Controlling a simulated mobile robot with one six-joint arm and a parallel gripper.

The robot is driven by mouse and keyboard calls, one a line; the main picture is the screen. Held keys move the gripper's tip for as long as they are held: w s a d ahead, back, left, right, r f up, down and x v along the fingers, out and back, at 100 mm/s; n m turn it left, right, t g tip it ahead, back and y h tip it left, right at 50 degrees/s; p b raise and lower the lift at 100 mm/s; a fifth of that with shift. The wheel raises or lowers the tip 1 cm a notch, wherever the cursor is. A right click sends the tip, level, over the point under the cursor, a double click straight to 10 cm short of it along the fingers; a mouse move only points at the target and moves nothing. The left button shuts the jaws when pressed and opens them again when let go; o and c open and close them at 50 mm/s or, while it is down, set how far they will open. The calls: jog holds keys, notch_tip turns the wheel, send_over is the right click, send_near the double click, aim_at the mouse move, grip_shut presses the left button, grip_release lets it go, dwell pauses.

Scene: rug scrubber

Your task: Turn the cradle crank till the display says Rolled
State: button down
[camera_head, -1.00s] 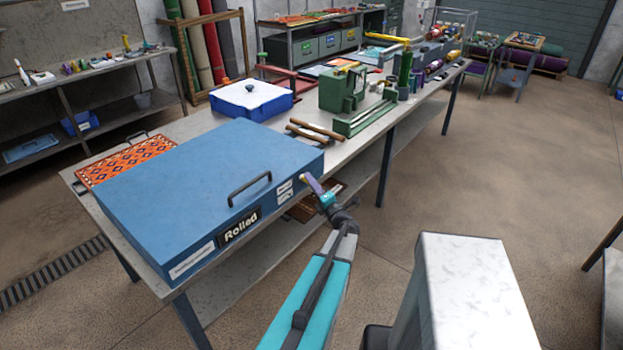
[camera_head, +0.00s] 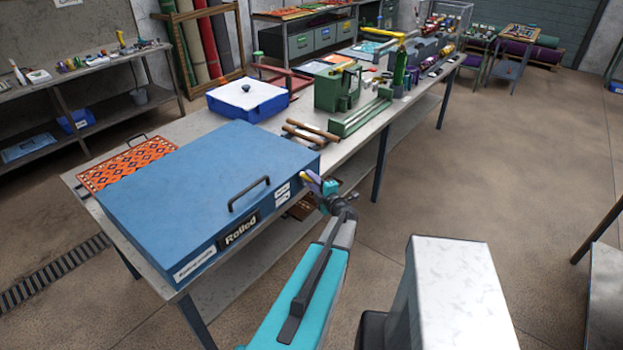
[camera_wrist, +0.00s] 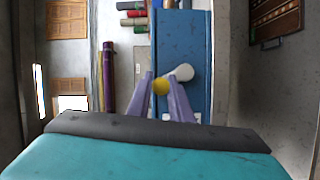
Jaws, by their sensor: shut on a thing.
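The blue cradle (camera_head: 200,175) is a large flat box with a black handle on its lid, on the near end of the long bench. Its front display (camera_head: 240,229) reads "Rolled". The crank's yellow knob (camera_head: 304,176) shows at the cradle's right end. In the wrist view the yellow knob (camera_wrist: 160,87) sits between the purple fingers of my gripper (camera_wrist: 165,90), with a pale crank arm (camera_wrist: 178,73) just beyond. My gripper also shows in the head view (camera_head: 312,182), shut on the knob. The crank's pivot is not clear.
An orange patterned rug (camera_head: 127,163) lies at the cradle's far left side. A blue box with a white top (camera_head: 245,97), wooden rollers (camera_head: 310,131) and a green machine (camera_head: 338,88) stand farther along the bench. Open floor lies to the right.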

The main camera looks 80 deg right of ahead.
jog(key=shift+f, duration=0.1)
jog(key=c, duration=1.9)
grip_release()
jog(key=shift+a, duration=0.15)
jog(key=b+v, duration=0.5)
jog(key=v, duration=0.8)
jog(key=shift+s+a, duration=0.15)
jog(key=shift+s, duration=0.05)
jog(key=shift+s, duration=0.1)
